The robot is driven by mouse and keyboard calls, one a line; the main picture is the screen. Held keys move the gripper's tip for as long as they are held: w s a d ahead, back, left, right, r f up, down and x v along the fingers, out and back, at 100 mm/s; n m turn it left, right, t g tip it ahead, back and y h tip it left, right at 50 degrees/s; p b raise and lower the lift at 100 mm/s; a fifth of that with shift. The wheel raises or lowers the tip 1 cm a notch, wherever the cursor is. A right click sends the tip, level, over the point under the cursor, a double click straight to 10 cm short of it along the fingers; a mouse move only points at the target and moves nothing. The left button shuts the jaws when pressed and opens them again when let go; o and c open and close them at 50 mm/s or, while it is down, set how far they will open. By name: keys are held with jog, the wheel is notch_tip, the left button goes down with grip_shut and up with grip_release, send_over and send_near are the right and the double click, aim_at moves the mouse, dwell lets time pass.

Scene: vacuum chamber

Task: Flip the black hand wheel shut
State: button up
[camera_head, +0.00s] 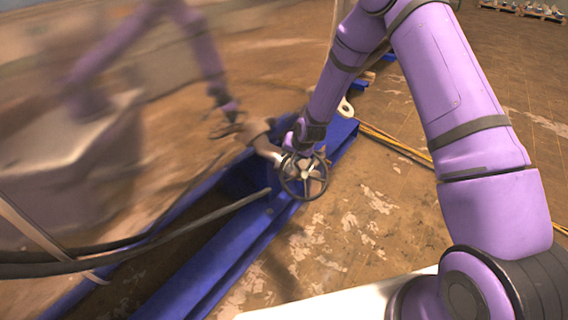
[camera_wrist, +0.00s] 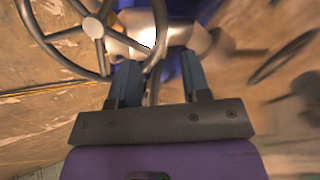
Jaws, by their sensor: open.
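The black hand wheel (camera_head: 304,176) with its spokes and pale hub sits at the end of a metal pipe fitting on the blue frame, near the middle of the head view. In the wrist view the wheel (camera_wrist: 100,30) fills the upper left, and its rim passes in front of the gap between my fingers. My gripper (camera_wrist: 158,75) is open, its two fingers apart, close to the rim. I cannot tell whether a finger touches it. In the head view my gripper (camera_head: 296,146) is just behind and above the wheel, partly hidden by it.
A blue beam frame (camera_head: 225,262) runs diagonally below the wheel. Dark hoses (camera_head: 190,222) cross it at left. A shiny chamber wall (camera_head: 60,150) at left mirrors my arm.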

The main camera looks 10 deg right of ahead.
aim_at(284, 161)
jog(key=x, duration=0.9)
jog(key=shift+s+r, duration=0.1)
grip_shut()
